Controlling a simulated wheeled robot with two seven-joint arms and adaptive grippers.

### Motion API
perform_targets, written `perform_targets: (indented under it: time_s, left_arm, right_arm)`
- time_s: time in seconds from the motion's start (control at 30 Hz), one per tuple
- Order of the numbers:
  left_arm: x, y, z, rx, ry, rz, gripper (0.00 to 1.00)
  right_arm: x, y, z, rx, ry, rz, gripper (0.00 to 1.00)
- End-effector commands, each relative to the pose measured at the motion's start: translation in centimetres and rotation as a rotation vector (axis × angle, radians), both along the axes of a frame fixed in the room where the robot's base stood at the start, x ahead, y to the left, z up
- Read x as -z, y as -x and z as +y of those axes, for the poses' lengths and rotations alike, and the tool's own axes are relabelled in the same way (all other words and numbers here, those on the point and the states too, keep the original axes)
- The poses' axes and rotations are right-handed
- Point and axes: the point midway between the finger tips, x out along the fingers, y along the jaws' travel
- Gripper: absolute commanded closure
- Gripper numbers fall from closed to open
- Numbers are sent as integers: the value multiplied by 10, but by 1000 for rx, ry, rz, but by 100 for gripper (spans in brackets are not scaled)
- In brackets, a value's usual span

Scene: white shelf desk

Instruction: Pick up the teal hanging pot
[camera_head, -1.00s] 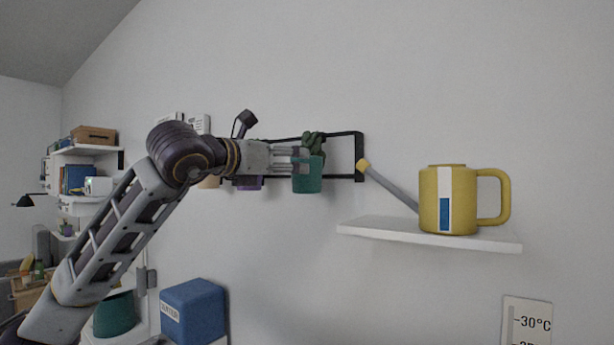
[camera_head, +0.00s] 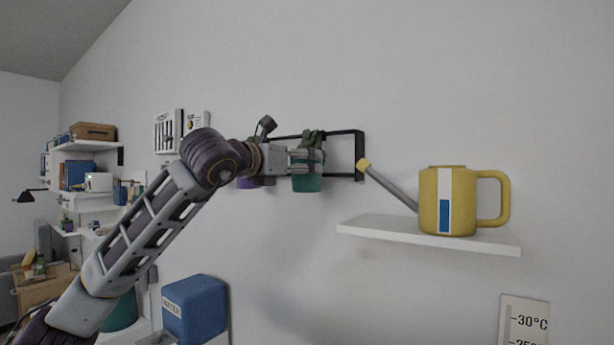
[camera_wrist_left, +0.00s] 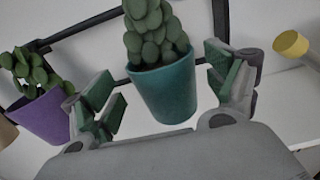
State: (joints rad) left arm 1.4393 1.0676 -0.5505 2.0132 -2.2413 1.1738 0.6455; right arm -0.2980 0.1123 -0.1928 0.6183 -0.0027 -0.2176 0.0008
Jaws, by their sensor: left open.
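The teal hanging pot (camera_head: 307,183) hangs on a black wall rack (camera_head: 345,133) and holds a green cactus-like plant (camera_head: 312,138). My left gripper (camera_head: 306,161) is at the pot in the head view and covers part of it. In the left wrist view the teal pot (camera_wrist_left: 165,92) stands between the open fingers of my left gripper (camera_wrist_left: 165,98), with gaps visible on both sides. My right gripper is not in view.
A purple pot (camera_wrist_left: 42,117) with a plant hangs to the left of the teal pot. A yellow watering can (camera_head: 447,200) stands on a white wall shelf (camera_head: 430,232) at right, its spout reaching toward the rack. A blue box (camera_head: 195,309) sits below.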

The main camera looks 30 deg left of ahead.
Motion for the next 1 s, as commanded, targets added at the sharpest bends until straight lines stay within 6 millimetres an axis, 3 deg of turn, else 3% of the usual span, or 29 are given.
perform_targets:
  time_s: [0.4,0.67,0.93,1.0]
  left_arm:
    - [-2,-37,-7,1,1,0,13]
    - [0,-40,-8,1,1,-1,13]
    - [0,-40,-8,1,1,0,13]
    - [0,-40,-8,1,1,0,20]
  right_arm:
    - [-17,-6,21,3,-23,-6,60]
    - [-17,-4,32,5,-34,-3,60]
    - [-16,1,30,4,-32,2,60]
    - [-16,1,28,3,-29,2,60]
